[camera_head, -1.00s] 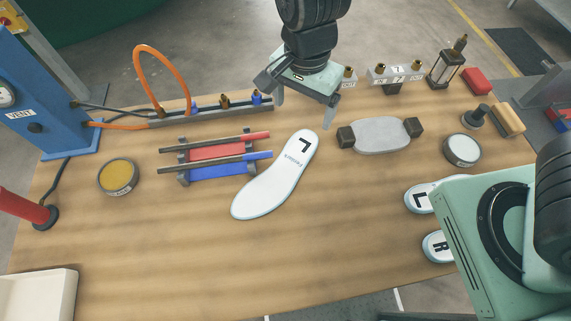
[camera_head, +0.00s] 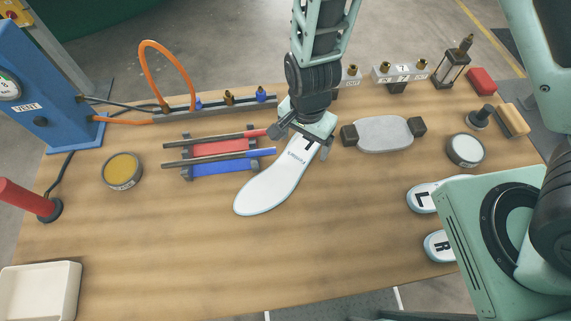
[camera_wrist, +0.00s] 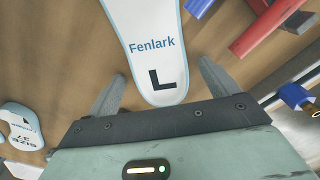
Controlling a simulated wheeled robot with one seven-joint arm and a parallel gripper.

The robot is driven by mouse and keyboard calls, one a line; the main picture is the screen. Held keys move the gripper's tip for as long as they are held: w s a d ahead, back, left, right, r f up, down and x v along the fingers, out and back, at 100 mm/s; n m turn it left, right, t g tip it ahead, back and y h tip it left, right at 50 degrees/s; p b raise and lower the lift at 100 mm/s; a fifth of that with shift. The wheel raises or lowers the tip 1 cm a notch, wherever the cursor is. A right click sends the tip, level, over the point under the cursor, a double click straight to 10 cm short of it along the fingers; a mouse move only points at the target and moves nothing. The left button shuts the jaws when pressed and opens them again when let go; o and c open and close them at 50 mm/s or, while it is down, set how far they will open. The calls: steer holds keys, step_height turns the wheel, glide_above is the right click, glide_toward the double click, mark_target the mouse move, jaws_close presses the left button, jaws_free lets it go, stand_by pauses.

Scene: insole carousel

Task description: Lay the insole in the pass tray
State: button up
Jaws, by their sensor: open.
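A white insole (camera_head: 272,187) with a blue edge lies flat on the table, marked with an L and the word Fenlark. Its heel end lies under my gripper (camera_head: 304,143), which partly hides it in the head view. In the wrist view the marked end of the insole (camera_wrist: 152,55) reaches in between the two open fingers of my gripper (camera_wrist: 163,88), with a gap on either side. A white tray (camera_head: 40,290) stands at the table's front left corner; I cannot read any label on it.
A rack (camera_head: 220,158) with red and blue bars stands close left of the insole. A grey block (camera_head: 384,134) with dark ends is to the right. Two smaller insoles, L (camera_head: 421,197) and R (camera_head: 438,245), lie at the right. The front middle of the table is clear.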

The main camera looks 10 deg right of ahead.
steer(key=c, duration=1.2)
steer(key=shift+o, duration=0.2)
steer(key=shift+r, duration=0.25)
